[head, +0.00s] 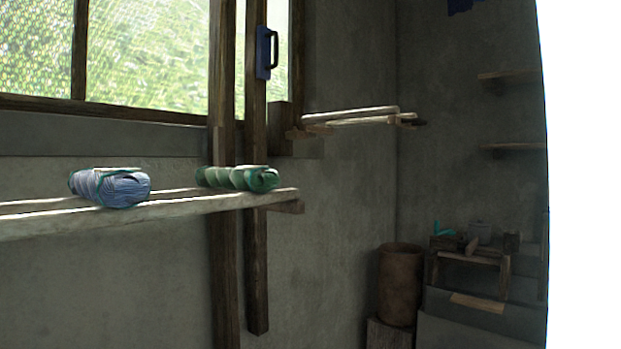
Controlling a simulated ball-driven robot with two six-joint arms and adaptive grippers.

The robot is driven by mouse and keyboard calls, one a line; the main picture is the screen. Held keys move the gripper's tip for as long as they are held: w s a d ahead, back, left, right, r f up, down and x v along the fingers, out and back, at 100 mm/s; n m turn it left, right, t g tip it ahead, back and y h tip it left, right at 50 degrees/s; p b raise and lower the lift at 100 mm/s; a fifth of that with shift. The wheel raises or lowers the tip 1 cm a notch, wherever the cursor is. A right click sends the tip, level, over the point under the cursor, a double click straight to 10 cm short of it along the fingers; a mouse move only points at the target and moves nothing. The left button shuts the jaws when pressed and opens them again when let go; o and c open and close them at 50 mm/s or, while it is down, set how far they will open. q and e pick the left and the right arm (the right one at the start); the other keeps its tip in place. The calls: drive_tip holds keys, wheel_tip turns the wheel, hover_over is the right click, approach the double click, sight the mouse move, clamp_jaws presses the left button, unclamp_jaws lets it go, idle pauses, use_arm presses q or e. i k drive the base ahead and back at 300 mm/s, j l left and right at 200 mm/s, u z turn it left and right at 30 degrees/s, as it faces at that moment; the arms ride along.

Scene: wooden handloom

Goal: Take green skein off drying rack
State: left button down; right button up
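The green skein (238,178) lies across the pale wooden rails of the drying rack (225,202), close to the rack's right end. It is a long twisted bundle, darker green at its right end. A blue skein (122,188) with a green tie lies on the same rack to the left, with a clear gap between the two. Neither of my grippers shows in the head view.
Two dark wooden posts (222,265) stand right behind the rack by the window. Another pair of pale rails (350,117) juts out farther back. A rusty barrel (400,285) and a small cluttered table (473,258) stand at the right. The space below the rack looks clear.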

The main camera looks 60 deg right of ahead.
sight(239, 179)
drive_tip(key=z, duration=1.35)
